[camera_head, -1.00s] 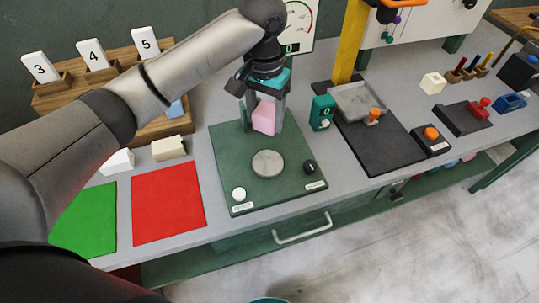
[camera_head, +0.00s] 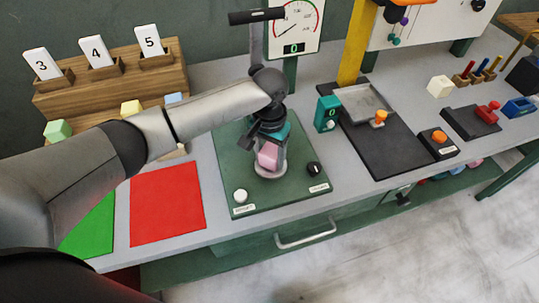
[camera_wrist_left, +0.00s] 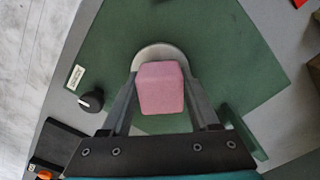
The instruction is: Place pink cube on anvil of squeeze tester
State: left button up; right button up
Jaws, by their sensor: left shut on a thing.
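The pink cube (camera_head: 267,157) is between the fingers of my left gripper (camera_head: 270,162), which is shut on it. In the left wrist view the pink cube (camera_wrist_left: 161,88) sits between both fingers of the left gripper (camera_wrist_left: 160,95), over the round grey anvil (camera_wrist_left: 158,51). In the head view the anvil (camera_head: 270,170) is mostly hidden behind the cube and fingers. I cannot tell whether the cube touches it. The squeeze tester's green base (camera_head: 225,165) lies on the bench, with its dial (camera_head: 297,24) behind. My right gripper is not in view.
On the base are a black knob (camera_head: 313,169) and a white button (camera_head: 240,196). A red mat (camera_head: 166,203) and a green mat (camera_head: 90,228) lie at left. A teal box (camera_head: 327,113) and a black press base (camera_head: 385,145) stand at right.

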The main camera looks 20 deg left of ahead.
aim_at(269, 153)
pick_arm(q)
jog(key=shift+f, duration=0.15)
jog(key=o, duration=1.3)
notch_tip(269, 153, up, 12)
jog(key=shift+r+p, duration=0.2)
jog(key=shift+p, duration=0.85)
